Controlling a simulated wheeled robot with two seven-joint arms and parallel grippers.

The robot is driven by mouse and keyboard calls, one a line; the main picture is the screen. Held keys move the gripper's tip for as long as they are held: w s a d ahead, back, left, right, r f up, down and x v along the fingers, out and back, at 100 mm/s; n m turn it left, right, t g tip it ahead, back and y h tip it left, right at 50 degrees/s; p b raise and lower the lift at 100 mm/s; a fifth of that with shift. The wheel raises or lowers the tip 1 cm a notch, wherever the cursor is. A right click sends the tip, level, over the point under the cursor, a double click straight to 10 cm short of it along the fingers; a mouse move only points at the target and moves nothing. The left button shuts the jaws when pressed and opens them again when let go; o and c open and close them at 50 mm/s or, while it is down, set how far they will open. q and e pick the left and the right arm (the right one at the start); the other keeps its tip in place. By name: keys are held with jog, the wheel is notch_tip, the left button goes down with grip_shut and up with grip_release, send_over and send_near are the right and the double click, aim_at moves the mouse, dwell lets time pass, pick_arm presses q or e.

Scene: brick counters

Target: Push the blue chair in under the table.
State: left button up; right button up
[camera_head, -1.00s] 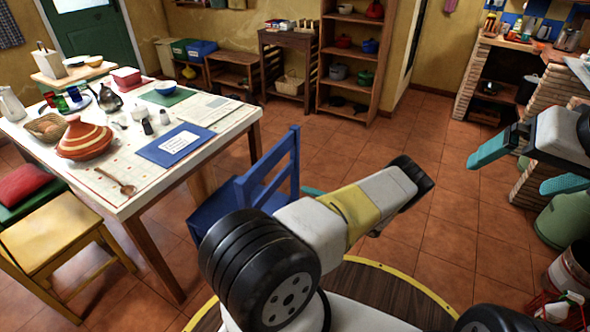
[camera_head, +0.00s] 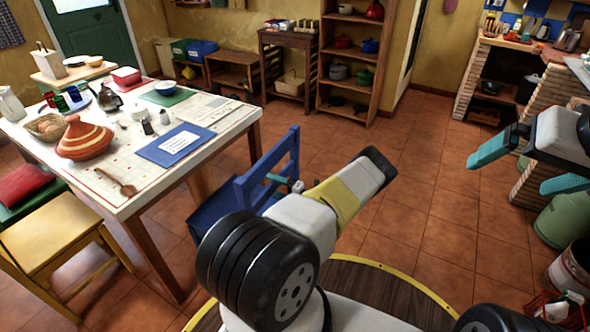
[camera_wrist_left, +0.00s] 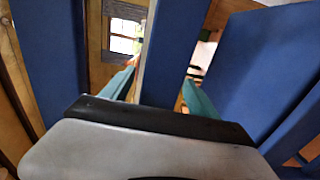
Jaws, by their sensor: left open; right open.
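The blue chair (camera_head: 236,190) stands at the right side of the table (camera_head: 188,178), its backrest facing away from the table. Part of the chair is hidden behind my left arm. My left gripper (camera_head: 279,180) is at the backrest, with a teal finger showing there. In the left wrist view, my left gripper (camera_wrist_left: 160,95) is open, its teal fingers on either side of a blue slat of the chair (camera_wrist_left: 163,55). Whether they touch the slat I cannot tell. My right gripper (camera_head: 509,174) is open and empty at the right, away from the chair.
A yellow chair (camera_head: 55,232) stands at the table's near left side. The tabletop holds a striped tagine (camera_head: 86,140), a blue card (camera_head: 174,145) and dishes. Tiled floor is clear right of the blue chair. A green bin (camera_head: 560,222) stands at the right.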

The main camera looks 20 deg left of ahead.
pick_arm(q)
grip_shut()
dwell(0.8)
